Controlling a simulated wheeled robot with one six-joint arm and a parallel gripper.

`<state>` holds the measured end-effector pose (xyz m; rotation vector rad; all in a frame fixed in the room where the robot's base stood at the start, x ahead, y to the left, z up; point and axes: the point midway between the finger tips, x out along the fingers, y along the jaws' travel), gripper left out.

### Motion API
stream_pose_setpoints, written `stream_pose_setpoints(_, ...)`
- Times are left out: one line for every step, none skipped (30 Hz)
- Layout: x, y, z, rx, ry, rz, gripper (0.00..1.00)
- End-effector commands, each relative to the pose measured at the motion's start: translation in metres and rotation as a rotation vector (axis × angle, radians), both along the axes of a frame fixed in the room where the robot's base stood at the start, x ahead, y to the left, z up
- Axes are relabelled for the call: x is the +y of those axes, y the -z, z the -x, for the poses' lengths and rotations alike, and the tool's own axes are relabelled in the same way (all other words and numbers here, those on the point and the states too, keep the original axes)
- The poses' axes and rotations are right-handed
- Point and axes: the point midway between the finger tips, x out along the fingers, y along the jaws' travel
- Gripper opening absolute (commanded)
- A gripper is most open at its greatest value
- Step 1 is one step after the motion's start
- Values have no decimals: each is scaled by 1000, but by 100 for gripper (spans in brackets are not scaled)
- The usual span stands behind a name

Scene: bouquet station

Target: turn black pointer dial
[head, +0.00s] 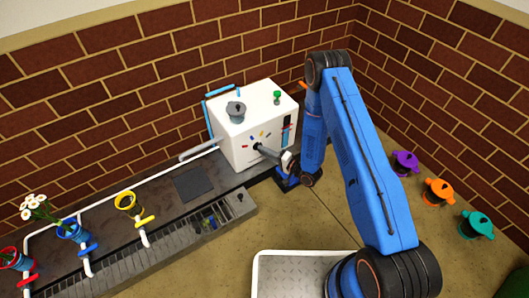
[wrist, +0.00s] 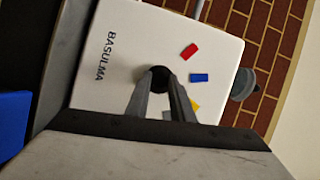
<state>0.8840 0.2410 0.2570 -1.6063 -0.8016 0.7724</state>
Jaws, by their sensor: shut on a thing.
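The black pointer dial (head: 257,147) is on the front face of a white box-shaped machine (head: 236,150). In the wrist view the dial (wrist: 159,78) is a dark round shape between my fingertips, with coloured marks around it. My gripper (head: 264,150) reaches the front face from the right and is shut on the dial. In the wrist view both fingers of my gripper (wrist: 160,88) meet the dial's sides. The fingers hide most of the dial, so I cannot tell where its pointer points.
A grey lidded pot (head: 235,111) and a green knob (head: 277,98) are on the machine's top. Coloured pots with taps, including a yellow one (head: 127,201), line the left counter. Purple, orange and teal (head: 476,225) lidded pots stand right. A pale tray (head: 290,276) lies in front.

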Motion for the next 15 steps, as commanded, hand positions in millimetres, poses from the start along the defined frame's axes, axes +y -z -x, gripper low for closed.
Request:
stream_pose_setpoints(-1,0,-1,0,2,1,23)
stream_pose_setpoints(-1,0,-1,0,2,1,31)
stream_pose_setpoints(-1,0,-1,0,2,1,40)
stream_pose_setpoints(-1,0,-1,-1,2,1,40)
stream_pose_setpoints(-1,0,-1,-1,2,1,40)
stream_pose_setpoints(-1,0,-1,-1,2,1,40)
stream_pose_setpoints(-1,0,-1,-1,2,1,40)
stream_pose_setpoints(0,0,0,0,1,1,40)
stream_pose_setpoints(0,0,0,0,1,1,40)
stream_pose_setpoints(0,0,0,0,1,1,40)
stream_pose_setpoints(0,0,0,0,1,1,40)
stream_pose_setpoints(-1,0,0,0,1,1,40)
stream_pose_setpoints(-2,0,0,0,1,1,40)
stream_pose_setpoints(-3,0,1,0,1,1,40)
stream_pose_setpoints(-5,0,2,0,1,1,40)
